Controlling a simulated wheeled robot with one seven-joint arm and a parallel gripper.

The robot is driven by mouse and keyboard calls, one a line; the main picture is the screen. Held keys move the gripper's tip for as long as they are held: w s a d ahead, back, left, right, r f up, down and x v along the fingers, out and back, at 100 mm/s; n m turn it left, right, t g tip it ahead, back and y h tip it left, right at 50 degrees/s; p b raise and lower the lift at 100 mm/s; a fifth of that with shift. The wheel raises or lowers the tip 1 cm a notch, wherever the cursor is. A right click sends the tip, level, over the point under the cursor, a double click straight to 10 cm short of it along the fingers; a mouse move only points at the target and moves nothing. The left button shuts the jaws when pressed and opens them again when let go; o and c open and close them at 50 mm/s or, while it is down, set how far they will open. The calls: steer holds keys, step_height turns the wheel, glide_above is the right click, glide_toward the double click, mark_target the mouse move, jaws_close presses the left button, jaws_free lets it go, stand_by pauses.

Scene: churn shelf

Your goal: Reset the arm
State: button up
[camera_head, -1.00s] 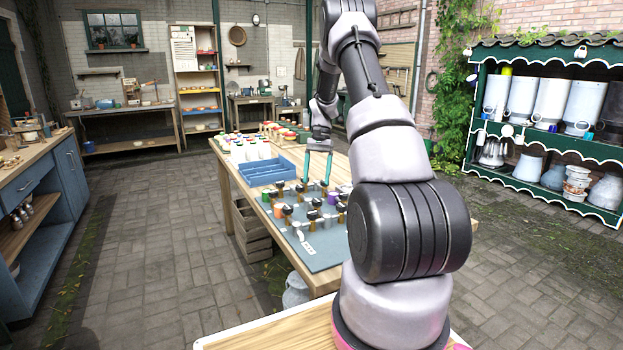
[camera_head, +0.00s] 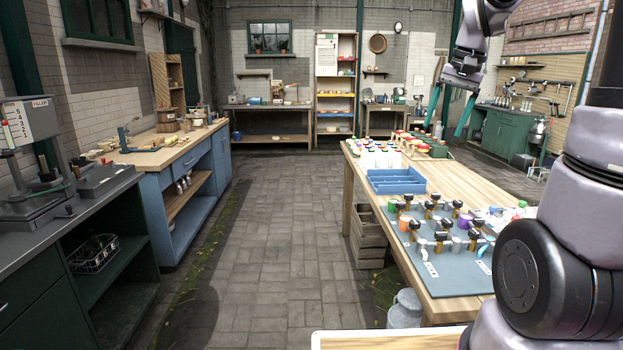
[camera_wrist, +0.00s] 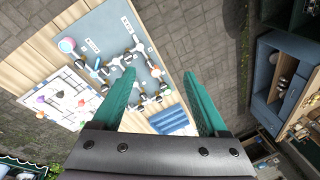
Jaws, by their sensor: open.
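My gripper (camera_head: 450,114) is raised in the air above the far right part of the wooden table (camera_head: 468,183) in the head view. Its two green fingers are apart, with nothing between them. In the wrist view my gripper (camera_wrist: 160,100) looks down over the table, and its fingers are spread wide. Parts of my arm cover the right side of the head view and hide the table's right end.
On the table are a grey-blue mat (camera_head: 455,275) with several dark-topped pieces, a blue compartment tray (camera_head: 396,181) and white bottles (camera_head: 380,159).

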steer(key=s+a+r+n+t, duration=0.1)
steer(key=s+a+t, duration=0.1)
steer(key=s, duration=0.6)
steer(key=s+a+r+t, duration=0.2)
steer(key=s+a, duration=0.2)
steer(key=s, duration=0.5)
steer(key=shift+r+n+t, duration=0.3)
steer(key=shift+n+t, duration=0.1)
steer(key=shift+w, duration=0.1)
stand_by(0.5)
